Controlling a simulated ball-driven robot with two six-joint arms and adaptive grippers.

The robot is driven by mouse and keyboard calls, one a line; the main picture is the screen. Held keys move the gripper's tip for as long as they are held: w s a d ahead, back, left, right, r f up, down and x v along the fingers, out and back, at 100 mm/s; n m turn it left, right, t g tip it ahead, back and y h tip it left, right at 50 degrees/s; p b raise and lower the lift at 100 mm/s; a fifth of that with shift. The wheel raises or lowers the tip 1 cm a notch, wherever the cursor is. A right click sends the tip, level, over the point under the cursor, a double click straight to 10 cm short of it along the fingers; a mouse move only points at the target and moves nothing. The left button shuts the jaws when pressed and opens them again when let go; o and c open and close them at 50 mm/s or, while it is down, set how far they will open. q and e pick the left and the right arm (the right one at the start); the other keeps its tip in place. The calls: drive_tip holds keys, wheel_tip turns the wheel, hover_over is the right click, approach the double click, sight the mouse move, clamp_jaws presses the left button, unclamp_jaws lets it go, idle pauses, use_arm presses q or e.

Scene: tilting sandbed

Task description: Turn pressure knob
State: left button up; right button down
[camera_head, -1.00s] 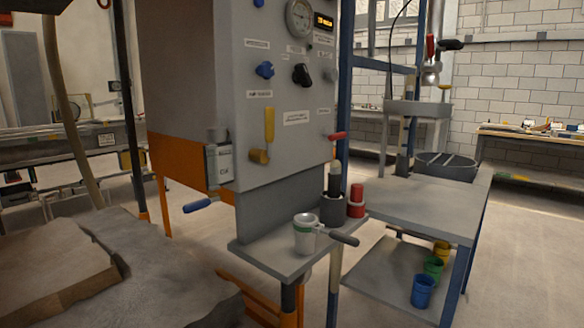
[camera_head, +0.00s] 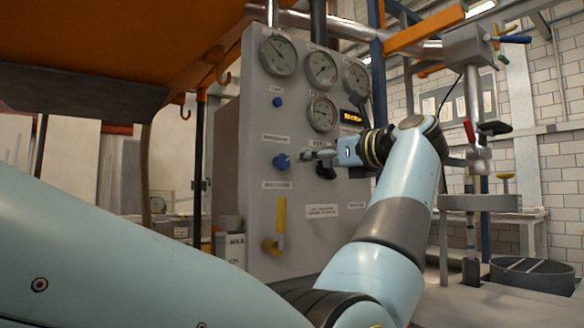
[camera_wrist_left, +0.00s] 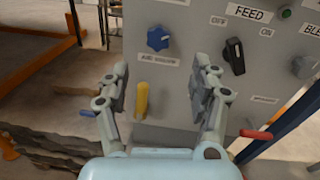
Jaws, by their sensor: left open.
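A blue lobed knob (camera_head: 282,161) sits on the grey control panel (camera_head: 262,120), below the gauges. It also shows in the left wrist view (camera_wrist_left: 158,38), above a label that seems to read "air regul...". My left gripper (camera_head: 308,155) is in front of the panel, just right of the blue knob in the head view. In the left wrist view my left gripper (camera_wrist_left: 162,70) is open and empty, with the blue knob beyond its fingertips. No contact with the knob shows. My right gripper is not in view.
A black selector (camera_wrist_left: 234,55) marked "FEED" is right of the blue knob. A yellow lever (camera_wrist_left: 141,100) hangs below it. Round gauges (camera_head: 279,55) and a lit display (camera_head: 351,117) are higher up. A red-handled lever (camera_wrist_left: 256,134) sticks out at the lower right.

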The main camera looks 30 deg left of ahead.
sight(285, 162)
use_arm(q)
drive_tip(key=x, duration=1)
drive_tip(key=shift+a+f+p, duration=0.1)
drive_tip(key=shift+a+p, duration=0.1)
drive_tip(key=shift+p, duration=0.15)
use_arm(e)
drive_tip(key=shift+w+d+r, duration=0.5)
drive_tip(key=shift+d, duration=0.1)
use_arm(q)
drive_tip(key=c, duration=1.2)
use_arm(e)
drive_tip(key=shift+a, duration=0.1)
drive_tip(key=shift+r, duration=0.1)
